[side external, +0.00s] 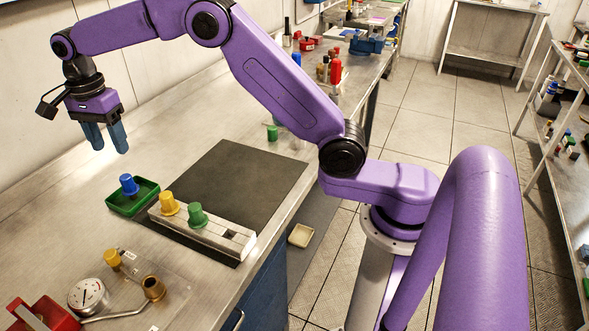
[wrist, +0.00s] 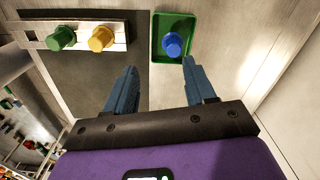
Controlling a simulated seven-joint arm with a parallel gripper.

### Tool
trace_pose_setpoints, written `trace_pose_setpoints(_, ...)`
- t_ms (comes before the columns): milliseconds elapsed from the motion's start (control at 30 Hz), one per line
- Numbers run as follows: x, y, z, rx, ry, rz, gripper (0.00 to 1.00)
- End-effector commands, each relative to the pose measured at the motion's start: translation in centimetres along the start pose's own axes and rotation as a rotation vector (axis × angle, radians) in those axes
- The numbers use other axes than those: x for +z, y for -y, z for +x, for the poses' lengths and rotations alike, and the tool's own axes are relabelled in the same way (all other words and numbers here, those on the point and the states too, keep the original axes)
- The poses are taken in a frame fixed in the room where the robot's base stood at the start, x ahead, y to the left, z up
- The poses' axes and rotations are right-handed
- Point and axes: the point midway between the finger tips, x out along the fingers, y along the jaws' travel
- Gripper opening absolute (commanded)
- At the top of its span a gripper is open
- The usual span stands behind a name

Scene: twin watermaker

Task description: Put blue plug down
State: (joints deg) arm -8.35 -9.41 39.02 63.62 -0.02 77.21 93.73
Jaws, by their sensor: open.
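The blue plug (side external: 129,185) stands in a small green tray (side external: 148,205) on the metal bench. In the wrist view the plug (wrist: 172,45) sits inside the tray (wrist: 157,22), with the tray rim around it. My gripper (side external: 105,142) is open and empty, raised above the bench behind and to the left of the tray. In the wrist view its two blue fingers (wrist: 160,77) are spread apart, with the plug beyond their tips and not touched by them.
A white block (side external: 226,238) beside the tray carries a yellow plug (side external: 168,203) and a green plug (side external: 197,215), with an empty square hole at its right end. A dark mat (side external: 240,180) lies behind it. A gauge (side external: 88,296) and a red bin (side external: 45,315) stand in front.

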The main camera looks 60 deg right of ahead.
Motion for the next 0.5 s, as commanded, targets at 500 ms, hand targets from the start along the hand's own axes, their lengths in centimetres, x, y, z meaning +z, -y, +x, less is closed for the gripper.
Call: trace_pose_setpoints(500, 5.2, -14.9, -2.1, -0.014, 0.000, -0.972, 0.55)
